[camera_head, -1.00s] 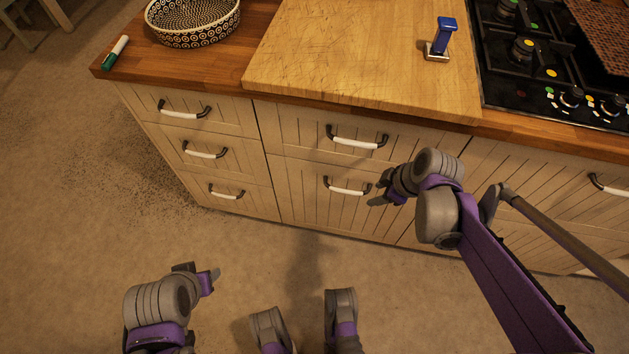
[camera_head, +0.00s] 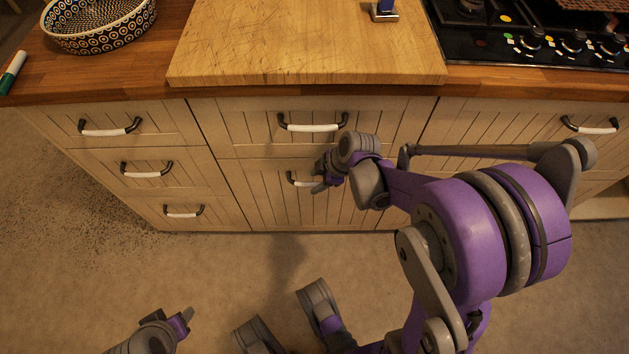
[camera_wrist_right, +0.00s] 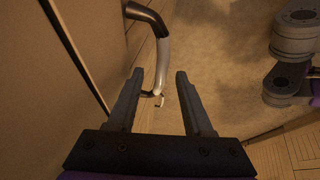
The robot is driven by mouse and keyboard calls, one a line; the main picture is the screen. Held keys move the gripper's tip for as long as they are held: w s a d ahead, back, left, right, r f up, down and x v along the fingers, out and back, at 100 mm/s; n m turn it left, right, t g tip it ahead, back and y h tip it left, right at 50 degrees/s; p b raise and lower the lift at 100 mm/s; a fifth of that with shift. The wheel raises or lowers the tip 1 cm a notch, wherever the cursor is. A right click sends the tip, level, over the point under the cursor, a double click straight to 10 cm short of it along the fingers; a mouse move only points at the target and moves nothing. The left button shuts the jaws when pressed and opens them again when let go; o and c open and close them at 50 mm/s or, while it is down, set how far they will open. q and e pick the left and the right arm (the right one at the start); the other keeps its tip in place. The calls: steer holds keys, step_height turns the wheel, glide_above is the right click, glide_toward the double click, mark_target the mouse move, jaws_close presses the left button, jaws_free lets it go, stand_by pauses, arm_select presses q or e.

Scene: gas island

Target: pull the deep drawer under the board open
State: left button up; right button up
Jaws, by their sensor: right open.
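The wooden board (camera_head: 310,50) lies on the worktop. Under it are an upper drawer (camera_head: 370,125) and a deeper lower drawer (camera_head: 270,205), both flush with the cabinet front. The lower drawer's white handle with dark ends (camera_head: 300,180) is partly hidden by my right gripper (camera_head: 318,178). In the right wrist view the handle (camera_wrist_right: 163,50) runs down towards the gap between the open fingers of my right gripper (camera_wrist_right: 160,78), nearer the left finger. The fingers are not closed on it. My left gripper (camera_head: 184,320) is low over the floor, away from the drawers; its opening is unclear.
The upper drawer's handle (camera_head: 313,123) is just above my right gripper. A column of smaller drawers (camera_head: 150,185) stands at left. A patterned bowl (camera_head: 97,28), a green-and-white marker (camera_head: 13,72) and a gas hob (camera_head: 540,35) are on the worktop. Floor before the drawers is clear.

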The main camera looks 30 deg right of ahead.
steer(key=shift+w+a+f, duration=0.1)
steer(key=shift+f, duration=0.2)
jaws_close()
stand_by(1.3)
